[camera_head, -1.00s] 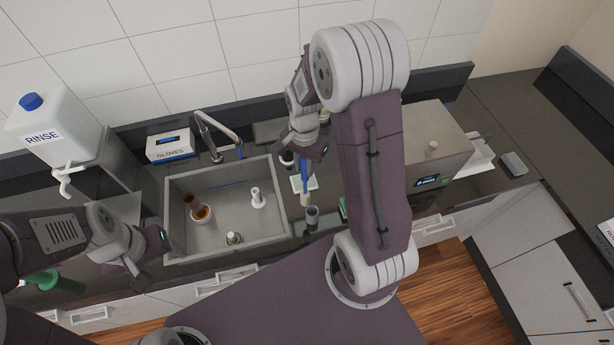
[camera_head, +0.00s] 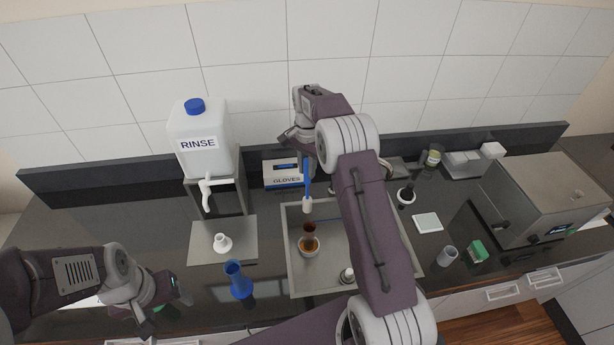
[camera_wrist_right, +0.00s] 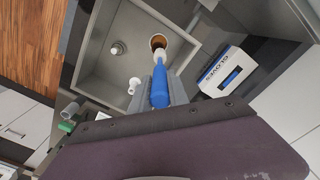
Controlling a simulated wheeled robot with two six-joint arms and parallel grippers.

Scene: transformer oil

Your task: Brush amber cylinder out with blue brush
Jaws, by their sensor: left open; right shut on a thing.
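The blue brush (camera_head: 307,189) hangs upright from my right gripper (camera_head: 304,158), its white head downward. The amber cylinder (camera_head: 309,232) stands in the sink on an orange-and-white base, its open top upward. The brush head is above the cylinder, apart from it in the head view. In the right wrist view, the blue brush handle (camera_wrist_right: 159,88) is between the fingers of my right gripper (camera_wrist_right: 159,95), and the amber cylinder (camera_wrist_right: 158,41) shows just beyond the white head. My left gripper (camera_head: 180,297) is open and empty over the counter at the lower left.
The sink (camera_head: 292,250) walls surround the cylinder; a white-topped fitting (camera_head: 347,275) is also inside. A blue cylinder (camera_head: 238,279) stands left of the sink. The rinse jug (camera_head: 203,143) and gloves box (camera_head: 284,174) are behind. My right forearm covers the sink's right part.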

